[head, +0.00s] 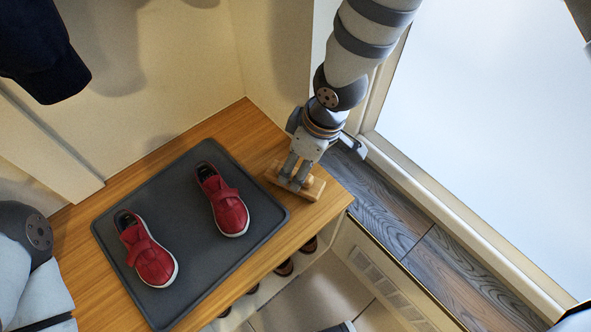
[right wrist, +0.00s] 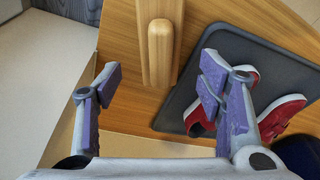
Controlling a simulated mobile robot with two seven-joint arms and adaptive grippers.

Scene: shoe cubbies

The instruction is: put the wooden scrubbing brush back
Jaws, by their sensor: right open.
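The wooden scrubbing brush (head: 315,189) lies on the wooden bench top (head: 256,151), right of the dark shoe tray, near the bench's right end. My right gripper (head: 296,172) is directly over it, pointing down, and hides its middle. In the right wrist view the brush (right wrist: 160,45) shows as a long wooden block with a raised part, lying ahead of and between the two spread fingers (right wrist: 160,76). The fingers stand apart from it on both sides there. My left arm shows at the left edge of the head view, but its gripper is out of frame.
A dark tray (head: 187,173) holds two red shoes (head: 225,204), close to the left of the brush. Several shoes (head: 284,267) show below the bench's front edge. A wall stands behind the bench, and a glazed door or window (head: 480,110) is at the right.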

